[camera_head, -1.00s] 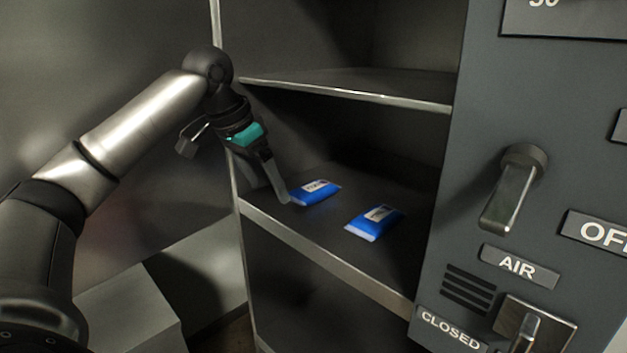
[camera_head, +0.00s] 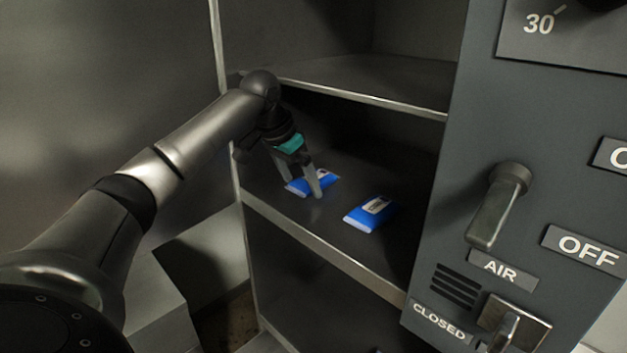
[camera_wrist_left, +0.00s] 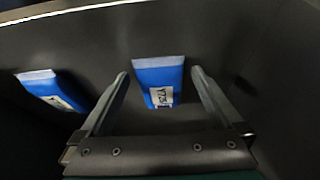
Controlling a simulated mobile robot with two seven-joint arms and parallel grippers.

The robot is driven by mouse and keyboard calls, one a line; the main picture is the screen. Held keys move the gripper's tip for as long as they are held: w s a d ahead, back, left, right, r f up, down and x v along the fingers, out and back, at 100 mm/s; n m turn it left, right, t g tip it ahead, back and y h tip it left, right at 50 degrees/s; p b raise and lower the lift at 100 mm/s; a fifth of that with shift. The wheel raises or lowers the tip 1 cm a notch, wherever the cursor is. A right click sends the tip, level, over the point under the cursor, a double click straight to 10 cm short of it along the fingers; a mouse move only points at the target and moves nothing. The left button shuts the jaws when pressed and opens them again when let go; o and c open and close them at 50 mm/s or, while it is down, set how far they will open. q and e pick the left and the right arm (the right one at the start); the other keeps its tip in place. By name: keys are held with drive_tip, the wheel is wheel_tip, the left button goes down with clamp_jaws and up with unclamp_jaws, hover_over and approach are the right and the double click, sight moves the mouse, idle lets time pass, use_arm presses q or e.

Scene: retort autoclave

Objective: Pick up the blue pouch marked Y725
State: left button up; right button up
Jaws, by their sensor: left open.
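The blue pouch marked Y725 (camera_wrist_left: 158,76) lies flat on the shelf, between and just beyond the open fingers of my left gripper (camera_wrist_left: 158,73) in the left wrist view. In the head view this pouch (camera_head: 325,180) is the left one of two, partly hidden behind a finger. My left gripper (camera_head: 302,190) reaches down over it from the upper left, one finger on each side. It is open and holds nothing. A second blue pouch (camera_head: 370,214) lies to the right; it also shows in the left wrist view (camera_wrist_left: 46,90), its marking unreadable. My right gripper is not in view.
The pouches lie on a dark shelf (camera_head: 292,222) with a metal front edge. Another shelf (camera_head: 350,90) is close above my left arm. A control panel (camera_head: 470,190) with levers stands at the right. Shelf space behind the pouches is clear.

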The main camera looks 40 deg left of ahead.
use_arm(q)
drive_tip(key=shift+f, duration=0.15)
drive_tip(key=c, duration=1.4)
